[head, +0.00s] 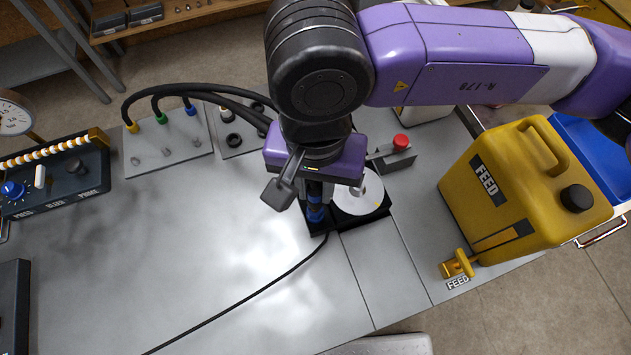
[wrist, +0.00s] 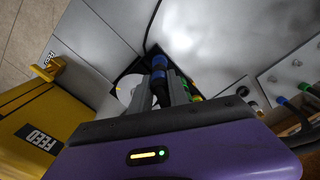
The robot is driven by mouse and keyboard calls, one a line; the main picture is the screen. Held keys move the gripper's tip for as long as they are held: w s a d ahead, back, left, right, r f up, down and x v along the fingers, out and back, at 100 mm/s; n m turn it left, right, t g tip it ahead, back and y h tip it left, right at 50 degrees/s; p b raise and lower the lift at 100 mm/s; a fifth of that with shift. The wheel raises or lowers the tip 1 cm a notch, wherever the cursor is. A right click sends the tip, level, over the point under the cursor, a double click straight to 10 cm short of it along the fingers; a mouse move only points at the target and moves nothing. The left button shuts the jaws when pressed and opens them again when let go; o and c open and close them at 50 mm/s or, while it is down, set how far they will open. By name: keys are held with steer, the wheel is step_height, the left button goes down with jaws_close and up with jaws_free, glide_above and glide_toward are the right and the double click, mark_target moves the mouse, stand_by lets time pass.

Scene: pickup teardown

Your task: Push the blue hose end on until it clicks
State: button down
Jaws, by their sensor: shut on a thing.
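The blue hose end (head: 190,109) is at the back edge of a grey panel (head: 180,165), right of the green hose end (head: 161,118) and the yellow one (head: 134,128). Each has a black hose arching right. I cannot tell how far the blue one is seated. My gripper (head: 316,195) is well right of that panel, shut on a dark cylinder with blue bands (head: 316,213). The cylinder is over a black base with a white disc (head: 360,195). The wrist view shows the cylinder (wrist: 159,63) between the fingers (wrist: 162,86). Its lower contact is unclear.
A grey block with a red button (head: 401,142) stands right of the gripper. A yellow FEED can (head: 520,185) is further right. A thin black cable (head: 240,303) runs to the front. A control box (head: 55,175) is at the left. The bench middle is clear.

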mark_target(315, 185)
steer(key=shift+f+b, duration=1.45)
steer(key=shift+b, duration=0.85)
stand_by(0.9)
steer(key=c, duration=1.2)
jaws_free()
step_height(315, 185, up, 8)
steer(key=shift+f+b, duration=0.1)
steer(key=shift+b, duration=0.35)
